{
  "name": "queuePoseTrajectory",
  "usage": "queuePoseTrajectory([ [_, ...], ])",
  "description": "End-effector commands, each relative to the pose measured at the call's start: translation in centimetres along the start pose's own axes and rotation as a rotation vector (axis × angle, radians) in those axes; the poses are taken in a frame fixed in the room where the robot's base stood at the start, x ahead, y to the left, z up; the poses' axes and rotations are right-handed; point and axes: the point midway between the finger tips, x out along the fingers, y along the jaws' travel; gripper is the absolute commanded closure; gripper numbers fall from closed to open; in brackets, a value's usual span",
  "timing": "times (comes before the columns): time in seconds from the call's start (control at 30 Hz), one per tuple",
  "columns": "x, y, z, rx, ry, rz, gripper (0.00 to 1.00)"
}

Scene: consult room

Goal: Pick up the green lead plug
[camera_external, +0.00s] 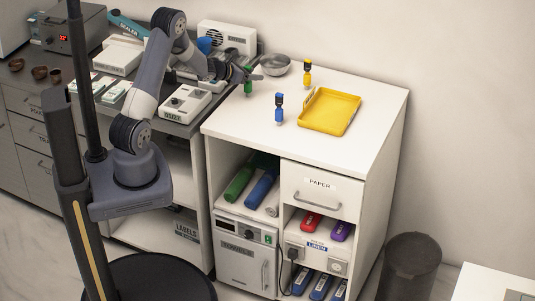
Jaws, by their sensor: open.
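The green lead plug (248,83) stands upright near the left back part of the white cabinet top (235,121). A blue plug (279,110) and a yellow plug (307,74) stand upright on the same top, to the right and apart from my gripper.
A yellow tray (330,129) lies at the right of the top. A metal bowl (275,64) stands behind my gripper. A white box device (186,103) is on the darker counter to the left. The front part of the white top is clear.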

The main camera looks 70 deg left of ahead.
Motion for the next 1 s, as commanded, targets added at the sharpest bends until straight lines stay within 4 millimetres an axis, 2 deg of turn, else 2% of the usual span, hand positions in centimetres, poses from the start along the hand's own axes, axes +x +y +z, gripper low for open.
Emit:
queuePoseTrajectory([
  [0.2,0.04,-0.01,-0.01,0.001,0.000,0.000,0.48],
  [0.77,0.01,-0.01,0.00,0.001,0.000,0.000,0.93],
  [1.0,-0.02,-0.01,0.10,0.001,-0.001,0.000,0.95],
])
